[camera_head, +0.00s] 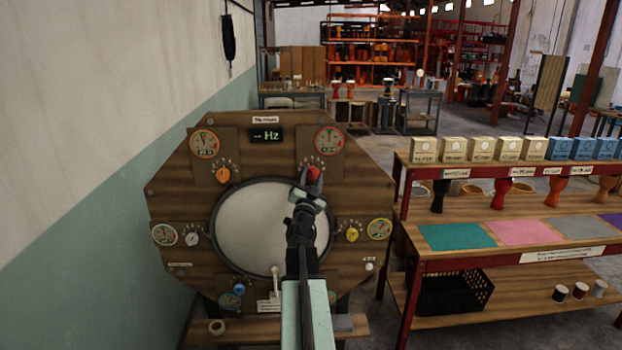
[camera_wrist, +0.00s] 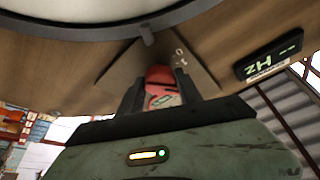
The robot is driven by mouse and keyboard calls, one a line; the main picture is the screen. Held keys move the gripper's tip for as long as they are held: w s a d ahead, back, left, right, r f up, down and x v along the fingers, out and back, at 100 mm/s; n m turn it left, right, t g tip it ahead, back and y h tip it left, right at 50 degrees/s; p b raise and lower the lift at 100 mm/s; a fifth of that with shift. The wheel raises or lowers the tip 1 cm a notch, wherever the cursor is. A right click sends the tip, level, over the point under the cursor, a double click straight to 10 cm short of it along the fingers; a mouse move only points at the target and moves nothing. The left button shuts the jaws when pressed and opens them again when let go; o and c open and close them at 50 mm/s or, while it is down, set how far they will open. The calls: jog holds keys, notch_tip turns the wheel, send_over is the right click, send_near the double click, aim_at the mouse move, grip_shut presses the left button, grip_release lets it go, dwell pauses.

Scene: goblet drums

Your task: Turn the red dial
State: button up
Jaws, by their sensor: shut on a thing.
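The red dial (camera_head: 314,173) is on the upper right of the octagonal wooden panel (camera_head: 170,205), below a round gauge (camera_head: 328,140). My gripper (camera_head: 308,187) reaches up across the drum face to it. In the wrist view the red dial (camera_wrist: 158,76) sits between the two dark fingers of my gripper (camera_wrist: 160,92), which are shut on it. The fingers cover the dial's sides, and its pointer direction is hard to tell. A dark display (camera_head: 266,135) reading "-- Hz" is to the dial's left; it also shows in the wrist view (camera_wrist: 270,58).
Other knobs on the panel are orange (camera_head: 222,175), yellow (camera_head: 352,234), white (camera_head: 191,239) and blue (camera_head: 239,289). A white lever (camera_head: 275,282) is low on the panel. A workbench (camera_head: 440,265) with boxes and small drums stands at right. A wall (camera_head: 100,150) is at left.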

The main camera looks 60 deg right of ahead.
jog(key=o, duration=1.3)
jog(key=shift+d, duration=0.1)
jog(key=shift+o, duration=0.2)
jog(key=shift+f, duration=0.1)
jog(key=b+v, duration=0.2)
jog(key=v, duration=0.5)
jog(key=shift+s+a+b, duration=0.15)
jog(key=shift+a+b, duration=0.15)
jog(key=shift+a, duration=0.1)
jog(key=shift+f, duration=0.1)
